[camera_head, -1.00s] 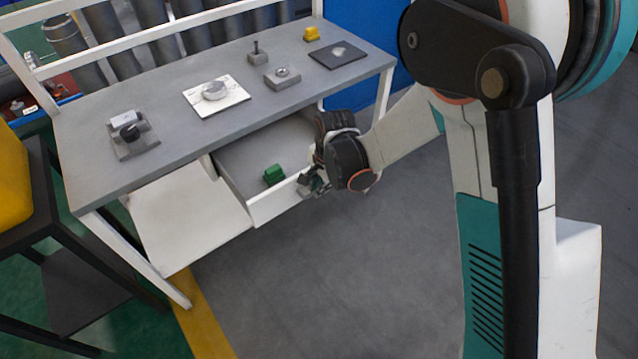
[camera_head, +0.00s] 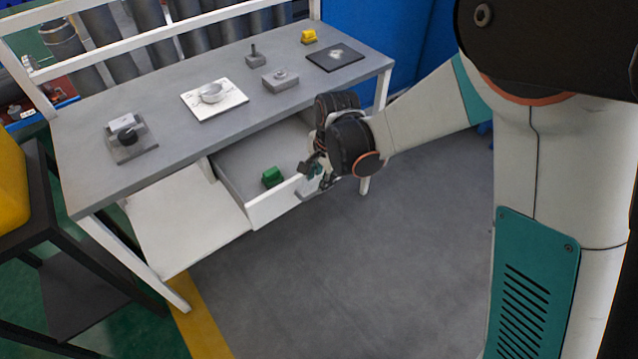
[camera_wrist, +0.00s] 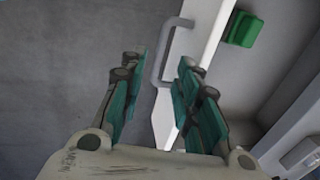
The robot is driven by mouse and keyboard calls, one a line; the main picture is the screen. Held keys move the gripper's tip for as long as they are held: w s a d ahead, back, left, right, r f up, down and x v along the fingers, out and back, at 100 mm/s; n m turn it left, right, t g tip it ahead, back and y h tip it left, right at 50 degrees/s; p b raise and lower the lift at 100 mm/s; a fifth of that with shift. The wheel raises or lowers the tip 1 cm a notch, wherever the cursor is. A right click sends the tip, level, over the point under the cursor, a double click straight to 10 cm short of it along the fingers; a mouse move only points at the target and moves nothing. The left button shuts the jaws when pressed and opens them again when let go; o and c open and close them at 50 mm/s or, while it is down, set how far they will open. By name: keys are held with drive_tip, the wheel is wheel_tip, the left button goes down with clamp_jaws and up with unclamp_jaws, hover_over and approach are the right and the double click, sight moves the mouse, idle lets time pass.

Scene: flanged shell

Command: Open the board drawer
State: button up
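The drawer (camera_head: 270,209) under the grey worktop is pulled out, with its grey inside showing. A green block (camera_head: 271,177) lies in it and also shows in the wrist view (camera_wrist: 243,29). The drawer's front edge is white in the wrist view (camera_wrist: 205,45), with a grey bar handle (camera_wrist: 164,58) on its outer face. My gripper (camera_head: 318,180) is at the right end of the drawer front. In the wrist view its teal fingers (camera_wrist: 162,68) are spread, with the handle seen between and beyond their tips. Contact with the handle cannot be told.
The worktop (camera_head: 185,130) carries a white plate with a round part (camera_head: 212,97), a grey fixture (camera_head: 130,138), small grey blocks, a yellow piece (camera_head: 309,36) and a dark plate (camera_head: 335,57). A white panel (camera_head: 185,220) lies left of the drawer. The floor in front is clear.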

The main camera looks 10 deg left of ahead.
wheel_tip(320, 180, up, 6)
drive_tip(key=d, duration=0.1)
drive_tip(key=shift+s, duration=0.4)
